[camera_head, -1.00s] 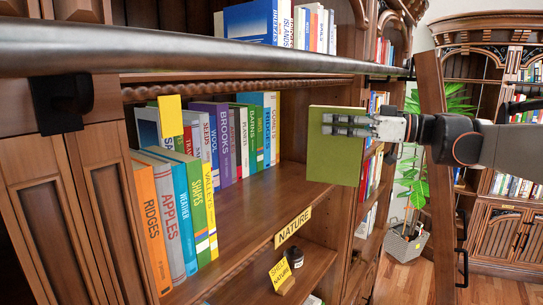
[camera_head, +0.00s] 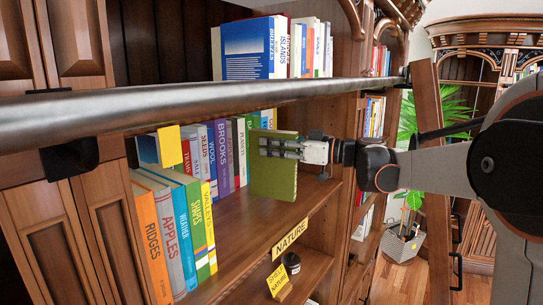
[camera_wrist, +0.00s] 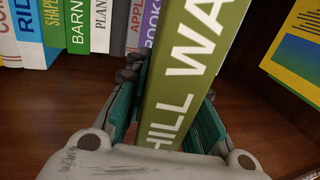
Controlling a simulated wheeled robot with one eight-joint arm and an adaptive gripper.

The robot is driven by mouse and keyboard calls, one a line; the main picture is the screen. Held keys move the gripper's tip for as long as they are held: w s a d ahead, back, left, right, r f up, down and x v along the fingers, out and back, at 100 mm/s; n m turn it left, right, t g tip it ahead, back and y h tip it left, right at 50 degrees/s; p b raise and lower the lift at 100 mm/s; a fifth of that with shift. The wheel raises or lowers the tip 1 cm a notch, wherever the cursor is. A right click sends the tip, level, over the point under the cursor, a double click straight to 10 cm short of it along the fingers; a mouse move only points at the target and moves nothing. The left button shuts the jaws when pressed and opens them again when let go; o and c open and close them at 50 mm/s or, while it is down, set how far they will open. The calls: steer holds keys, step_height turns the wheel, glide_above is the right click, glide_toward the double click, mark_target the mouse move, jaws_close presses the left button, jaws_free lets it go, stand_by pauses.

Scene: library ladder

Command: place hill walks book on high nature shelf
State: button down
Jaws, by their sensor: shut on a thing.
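The green hill walks book (camera_head: 272,178) is upright in my gripper (camera_head: 282,148). In the wrist view its spine (camera_wrist: 190,60) reads "HILL WA" and stands between the two fingers (camera_wrist: 165,110), which are shut on it. In the head view the book is in front of the right part of the row of books on the nature shelf (camera_head: 236,237). I cannot tell whether its bottom touches the shelf board. A yellow "NATURE" label (camera_head: 290,238) is on that shelf's front edge. Part of the row is hidden behind the book.
A metal rail (camera_head: 220,108) runs across the bookcase, in front of the nature shelf's upper part. A row of books (camera_head: 180,215) fills the left side. A wooden ladder (camera_head: 437,180) stands at right. Bare board shows right of the book. A jar (camera_head: 291,263) is below.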

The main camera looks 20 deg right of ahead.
mark_target(271, 159)
steer(key=f, duration=0.1)
steer(key=f+p, duration=0.1)
steer(key=f, duration=0.1)
steer(key=shift+w+a+f, duration=0.2)
steer(key=shift+f, duration=0.05)
steer(key=shift+s+a, duration=0.1)
steer(key=shift+f, duration=0.25)
steer(key=c, duration=1.4)
jaws_free()
steer(key=shift+o, duration=0.2)
steer(key=shift+r, duration=0.1)
